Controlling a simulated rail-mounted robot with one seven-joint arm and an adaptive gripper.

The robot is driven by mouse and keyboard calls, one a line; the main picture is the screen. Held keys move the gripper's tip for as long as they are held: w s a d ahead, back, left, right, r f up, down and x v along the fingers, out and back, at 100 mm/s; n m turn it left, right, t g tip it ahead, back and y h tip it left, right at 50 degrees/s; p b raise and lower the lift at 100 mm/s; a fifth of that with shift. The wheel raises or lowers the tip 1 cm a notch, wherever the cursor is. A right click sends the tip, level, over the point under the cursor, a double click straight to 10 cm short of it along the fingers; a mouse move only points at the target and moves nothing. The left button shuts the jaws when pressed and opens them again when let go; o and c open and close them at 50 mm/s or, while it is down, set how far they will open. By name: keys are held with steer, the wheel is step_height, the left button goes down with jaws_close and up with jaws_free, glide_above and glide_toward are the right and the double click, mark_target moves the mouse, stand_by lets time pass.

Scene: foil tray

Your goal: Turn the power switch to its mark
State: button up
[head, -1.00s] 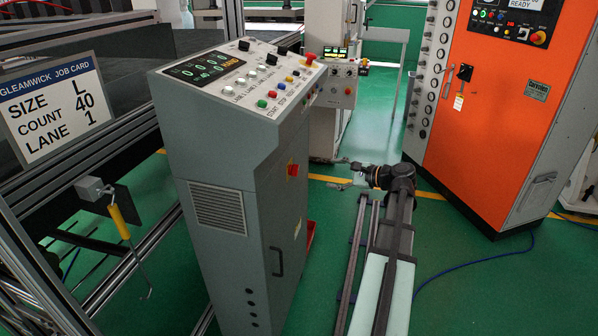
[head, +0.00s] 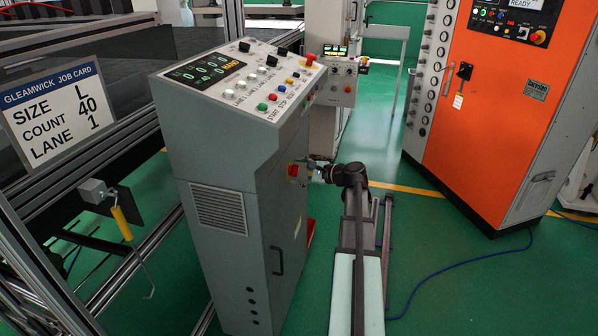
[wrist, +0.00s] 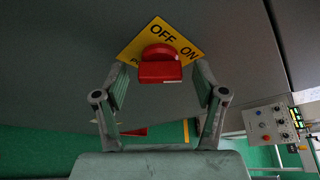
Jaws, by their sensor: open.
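The power switch (wrist: 159,68) is a red rotary knob on a yellow plate (wrist: 186,41) in the wrist view. The plate reads OFF above the knob and ON to its upper right; other lettering at the left is partly hidden. The knob's bar lies across the view, beneath OFF. My gripper (wrist: 158,84) is open, with one finger on each side of the knob and clear gaps between. In the head view my gripper (head: 312,171) is at the side of the grey console, by the switch (head: 293,170). I cannot tell whether anything touches.
The grey console (head: 219,130) has buttons and a display on its sloped top. A job card (head: 54,112) reads size L, count 40, lane 1. An orange cabinet (head: 497,110) stands at the right.

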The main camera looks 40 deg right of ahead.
steer(key=c, duration=1.1)
steer(key=shift+c, duration=0.2)
